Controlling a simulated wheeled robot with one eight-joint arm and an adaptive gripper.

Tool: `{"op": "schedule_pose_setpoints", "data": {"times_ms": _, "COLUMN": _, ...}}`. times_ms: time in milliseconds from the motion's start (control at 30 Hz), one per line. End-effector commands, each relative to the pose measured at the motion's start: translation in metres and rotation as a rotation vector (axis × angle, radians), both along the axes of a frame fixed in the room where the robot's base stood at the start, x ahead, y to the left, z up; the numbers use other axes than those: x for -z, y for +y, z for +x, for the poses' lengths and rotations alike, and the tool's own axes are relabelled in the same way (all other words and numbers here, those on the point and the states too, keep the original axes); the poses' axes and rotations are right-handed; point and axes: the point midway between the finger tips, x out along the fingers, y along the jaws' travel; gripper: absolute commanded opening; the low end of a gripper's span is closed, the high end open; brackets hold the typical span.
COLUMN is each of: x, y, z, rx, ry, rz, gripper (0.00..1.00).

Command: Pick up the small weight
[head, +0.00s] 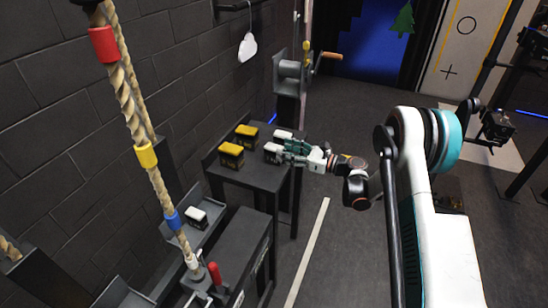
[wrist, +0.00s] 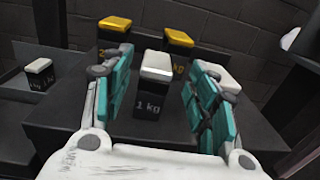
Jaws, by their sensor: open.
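A small black weight with a white top, marked "1 kg" (wrist: 150,97), stands upright on the dark table (wrist: 75,108). In the head view its white top (head: 272,150) shows at the fingertips. My gripper (wrist: 158,68) is open, with one teal finger on each side of this weight. I cannot tell whether a finger touches it. In the head view my gripper (head: 284,152) reaches in from the right. Another white-topped weight (wrist: 218,72) is partly hidden behind the right finger. A third white-topped weight (head: 196,217) sits apart in a lower grey tray.
Two yellow-topped weights (wrist: 115,27) (wrist: 178,40) stand behind the white one, towards the brick wall (head: 70,130). A rope with coloured bands (head: 146,155) hangs at the left. A winch with a crank (head: 290,70) stands beyond the table. Floor to the right is open.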

Motion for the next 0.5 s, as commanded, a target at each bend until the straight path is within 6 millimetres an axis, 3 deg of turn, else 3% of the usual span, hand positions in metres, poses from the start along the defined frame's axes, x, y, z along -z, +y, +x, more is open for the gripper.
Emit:
{"op": "schedule_pose_setpoints", "data": {"times_ms": 167, "x": 0.001, "y": 0.009, "z": 0.003, "rx": 0.000, "ry": 0.000, "rz": 0.000, "gripper": 0.53}}
{"op": "schedule_pose_setpoints", "data": {"times_ms": 500, "x": 0.000, "y": 0.049, "z": 0.017, "rx": 0.000, "ry": 0.001, "rz": 0.000, "gripper": 0.53}}
